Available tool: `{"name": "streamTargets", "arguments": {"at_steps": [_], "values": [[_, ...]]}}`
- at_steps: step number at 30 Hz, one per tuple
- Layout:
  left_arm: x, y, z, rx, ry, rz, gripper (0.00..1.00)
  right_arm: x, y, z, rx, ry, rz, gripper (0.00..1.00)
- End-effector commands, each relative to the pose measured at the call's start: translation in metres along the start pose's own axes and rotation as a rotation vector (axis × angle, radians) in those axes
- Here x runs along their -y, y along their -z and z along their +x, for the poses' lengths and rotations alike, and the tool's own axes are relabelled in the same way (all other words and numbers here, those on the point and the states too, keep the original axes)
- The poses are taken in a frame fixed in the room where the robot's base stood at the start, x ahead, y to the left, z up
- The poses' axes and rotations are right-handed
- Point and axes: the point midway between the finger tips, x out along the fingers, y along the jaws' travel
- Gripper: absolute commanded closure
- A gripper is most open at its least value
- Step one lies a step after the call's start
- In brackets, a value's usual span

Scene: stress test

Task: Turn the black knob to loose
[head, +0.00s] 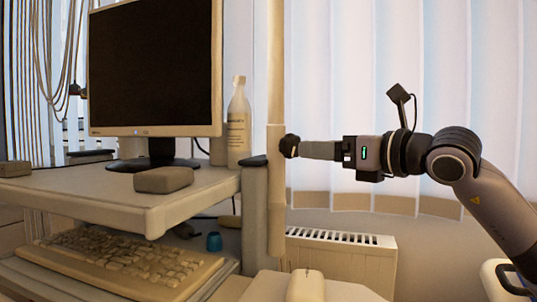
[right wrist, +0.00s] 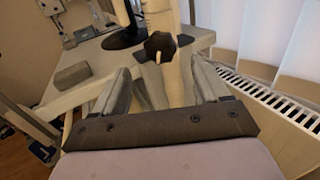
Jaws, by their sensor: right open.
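The black knob (head: 289,146) is on the side of a pale upright pole, level with my right gripper. In the right wrist view the knob (right wrist: 158,43) looks many-sided and dark, with a small pale pin or mark at its lower middle. My right gripper (head: 306,149) points left at the knob, its fingertips close to it. In the right wrist view the gripper (right wrist: 163,75) has its fingers apart and nothing held, with the knob centred just beyond the tips. I cannot tell whether they touch. My left gripper does not show.
The pale pole (head: 276,80) stands beside a desk shelf (head: 110,196) bearing a monitor (head: 155,65), a white bottle (head: 239,122) and a grey block (head: 164,180). A keyboard (head: 120,262) lies below. A radiator (head: 340,262) is under the window blinds. Space around my right forearm looks clear.

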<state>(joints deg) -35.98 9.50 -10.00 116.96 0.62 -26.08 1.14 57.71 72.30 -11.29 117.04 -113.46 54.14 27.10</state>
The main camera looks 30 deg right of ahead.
Motion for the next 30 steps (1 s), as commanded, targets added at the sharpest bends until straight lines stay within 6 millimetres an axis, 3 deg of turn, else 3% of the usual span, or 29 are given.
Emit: {"name": "streamTargets", "arguments": {"at_steps": [5,18,30], "values": [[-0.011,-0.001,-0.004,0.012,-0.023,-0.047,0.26,0.001,-0.009,0.001,0.011,0.028,-0.021,0.25],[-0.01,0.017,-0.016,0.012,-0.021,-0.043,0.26,0.002,-0.009,0.058,0.011,0.026,-0.02,0.25],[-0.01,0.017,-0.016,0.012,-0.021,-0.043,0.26,0.002,-0.007,0.066,0.01,0.026,-0.022,0.29]]}}
